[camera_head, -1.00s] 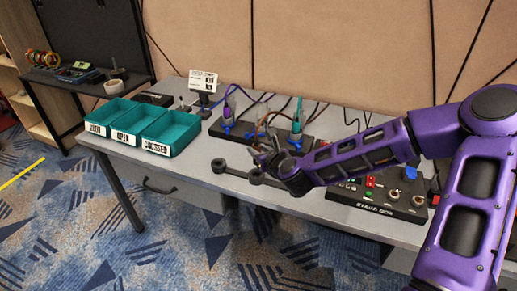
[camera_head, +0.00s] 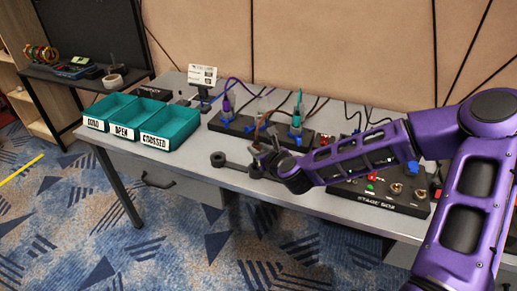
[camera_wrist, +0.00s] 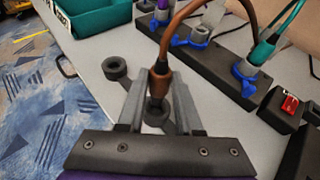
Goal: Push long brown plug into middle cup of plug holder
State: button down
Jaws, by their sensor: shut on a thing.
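The long brown plug (camera_wrist: 160,84) stands roughly upright between my gripper's fingers in the wrist view, with its brown cable (camera_wrist: 183,14) rising from the top. My gripper (camera_wrist: 158,100) is shut on the plug. The dark plug holder lies flat on the table; its end cup (camera_wrist: 115,68) is empty. The plug's lower end is at the neighbouring cup (camera_wrist: 156,117); how deep it sits is hidden. In the head view the holder's left cup (camera_head: 218,159) shows beside my gripper (camera_head: 262,160), which hides the holder's right part.
A black socket strip (camera_wrist: 213,68) with blue-clamped plugs lies behind the holder. A black switch box (camera_head: 380,198) is to the right. Teal labelled trays (camera_head: 170,135) stand at the left. The grey table (camera_head: 205,178) is bare around the holder's left end.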

jog(key=shift+f, duration=0.45)
dwell(0.6)
jog(key=shift+f, duration=0.35)
jog(key=shift+f, duration=0.2)
dwell(0.4)
jog(key=shift+f, duration=0.3)
jog(key=shift+f, duration=0.25)
dwell(0.4)
jog(key=shift+f, duration=0.35)
jog(key=shift+f, duration=0.5)
dwell(0.5)
jog(key=c, duration=0.5)
grip_release()
